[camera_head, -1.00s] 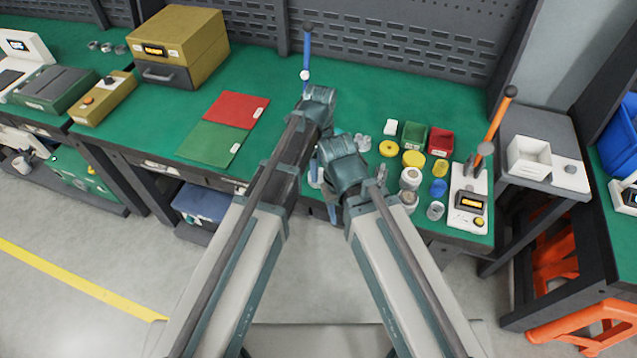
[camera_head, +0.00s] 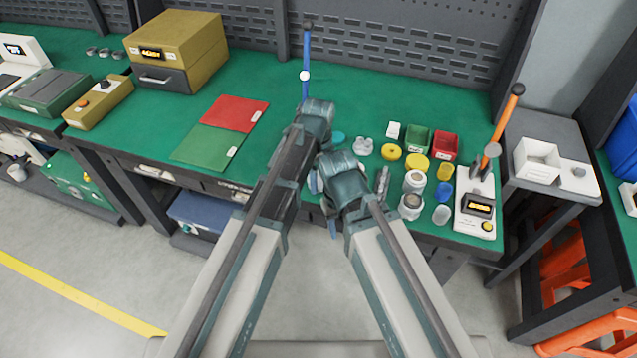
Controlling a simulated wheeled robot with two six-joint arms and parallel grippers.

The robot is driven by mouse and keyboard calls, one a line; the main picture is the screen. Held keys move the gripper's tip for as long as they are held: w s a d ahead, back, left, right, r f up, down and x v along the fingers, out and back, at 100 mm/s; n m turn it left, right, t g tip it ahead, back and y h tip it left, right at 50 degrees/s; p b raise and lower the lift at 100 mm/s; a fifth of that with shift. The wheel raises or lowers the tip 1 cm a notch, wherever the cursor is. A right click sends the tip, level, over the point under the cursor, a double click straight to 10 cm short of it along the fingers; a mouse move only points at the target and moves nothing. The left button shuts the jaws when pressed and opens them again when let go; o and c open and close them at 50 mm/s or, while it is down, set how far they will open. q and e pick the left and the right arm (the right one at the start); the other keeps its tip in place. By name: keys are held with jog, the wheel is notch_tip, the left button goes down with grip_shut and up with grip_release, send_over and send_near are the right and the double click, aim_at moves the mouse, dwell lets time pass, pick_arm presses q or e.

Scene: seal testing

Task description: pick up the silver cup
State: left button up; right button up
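I cannot tell which of these is the silver cup. My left gripper (camera_head: 314,182) shows only in part between my two arms, left of the jars; its fingertips are unclear. My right wrist is just left of the jars and hides most of the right gripper. I see nothing held.
Yellow lids (camera_head: 390,152), a green bin (camera_head: 417,139) and a red bin (camera_head: 444,146) surround the jars. A tester with an orange lever (camera_head: 476,206) stands to their right. Red (camera_head: 235,112) and green (camera_head: 207,146) mats lie on the left. A grey panel rises behind the bench.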

pick_arm(q)
jog(key=c, duration=1)
jog(key=shift+c, duration=0.2)
pick_arm(e)
jog(key=shift+r, duration=0.1)
